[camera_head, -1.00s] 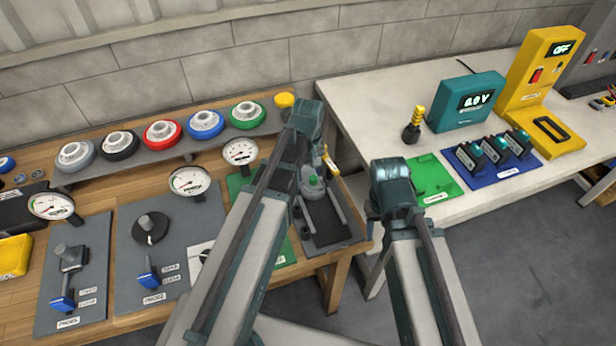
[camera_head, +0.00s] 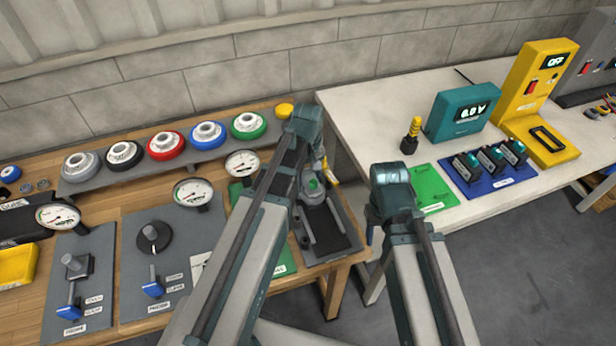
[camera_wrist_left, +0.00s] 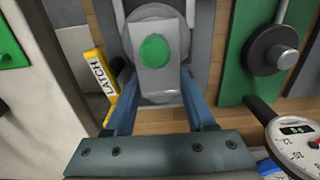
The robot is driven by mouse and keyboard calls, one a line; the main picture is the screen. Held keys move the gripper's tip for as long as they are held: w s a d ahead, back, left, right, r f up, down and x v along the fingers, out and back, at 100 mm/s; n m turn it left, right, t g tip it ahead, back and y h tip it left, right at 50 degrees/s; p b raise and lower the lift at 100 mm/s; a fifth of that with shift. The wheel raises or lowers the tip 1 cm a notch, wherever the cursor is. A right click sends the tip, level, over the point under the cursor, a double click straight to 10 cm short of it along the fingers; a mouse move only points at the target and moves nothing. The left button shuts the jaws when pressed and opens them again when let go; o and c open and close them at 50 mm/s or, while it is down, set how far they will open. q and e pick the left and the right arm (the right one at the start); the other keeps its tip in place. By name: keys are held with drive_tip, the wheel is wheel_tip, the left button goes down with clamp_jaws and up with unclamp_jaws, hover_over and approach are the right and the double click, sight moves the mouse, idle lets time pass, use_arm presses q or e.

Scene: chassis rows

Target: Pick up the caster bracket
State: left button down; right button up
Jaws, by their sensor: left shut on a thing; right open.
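The caster bracket, as far as I can tell, is the grey piece with a round green disc (camera_wrist_left: 146,76) between my left fingers. In the head view the piece (camera_head: 318,207) is low over or on a dark grey fixture (camera_head: 338,240) at the wooden bench's right end. I cannot tell whether it touches the fixture. My left gripper (camera_wrist_left: 157,88) is shut on this piece, with a blue finger on each side. In the head view my left arm mostly hides that gripper. My right arm shows, but its gripper is not visible.
A yellow latch lever (camera_wrist_left: 99,84) stands close left of my left fingers. A gauge (camera_wrist_left: 297,142) and a green board with a round knob (camera_wrist_left: 270,52) are to the right. The white table (camera_head: 375,115) is beyond a narrow gap.

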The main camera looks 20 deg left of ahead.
wheel_tip(320, 180, up, 15)
drive_tip(key=p, duration=1.4)
drive_tip(key=shift+r, duration=0.15)
drive_tip(key=shift+r+p, duration=2.15)
drive_tip(key=shift+p, duration=0.2)
wheel_tip(320, 180, down, 8)
drive_tip(key=b, duration=0.8)
drive_tip(key=shift+s, duration=0.1)
